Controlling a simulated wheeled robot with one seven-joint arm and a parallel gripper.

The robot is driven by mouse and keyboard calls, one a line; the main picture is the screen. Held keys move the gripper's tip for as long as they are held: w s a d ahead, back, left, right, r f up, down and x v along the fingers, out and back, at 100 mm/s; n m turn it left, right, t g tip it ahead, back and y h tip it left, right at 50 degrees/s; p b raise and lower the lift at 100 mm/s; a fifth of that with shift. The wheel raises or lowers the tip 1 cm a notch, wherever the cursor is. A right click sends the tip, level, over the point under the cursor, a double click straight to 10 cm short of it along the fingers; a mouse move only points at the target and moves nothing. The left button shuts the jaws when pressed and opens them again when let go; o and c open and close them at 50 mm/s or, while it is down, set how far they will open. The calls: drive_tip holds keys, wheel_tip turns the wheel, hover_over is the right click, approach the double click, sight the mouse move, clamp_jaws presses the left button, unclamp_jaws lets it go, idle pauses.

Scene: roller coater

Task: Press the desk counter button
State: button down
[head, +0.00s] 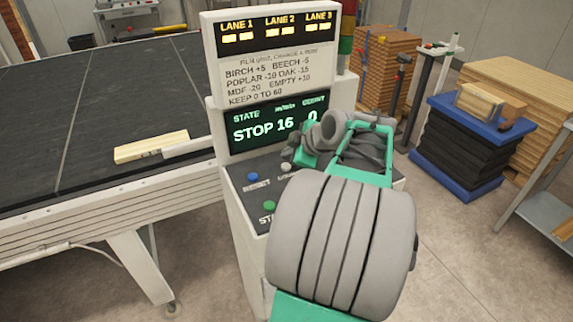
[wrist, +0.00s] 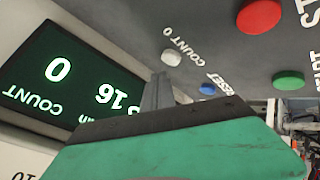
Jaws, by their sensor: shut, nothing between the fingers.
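The control desk (wrist: 225,45) has a white button (wrist: 172,57) beside the label "COUNT 0". This button also shows in the head view (head: 286,167), just left of my gripper. My gripper (wrist: 158,85) is shut and empty, its narrow grey fingertips pointing toward the desk panel close to the white button. In the picture the tips lie just below the button, and I cannot tell whether they touch the panel. The green screen (head: 265,123) reads STOP, 16 and count 0.
Blue (wrist: 207,89), red (wrist: 258,16) and green (wrist: 289,81) buttons sit near the white one. A sign panel (head: 269,62) rises behind the desk. A dark conveyor (head: 90,110) with a wooden board (head: 152,146) stands left. A blue lift table (head: 455,182) stands right.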

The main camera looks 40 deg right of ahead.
sight(288, 167)
drive_tip(key=shift+r+p, duration=0.9)
drive_tip(key=shift+r, duration=1.3)
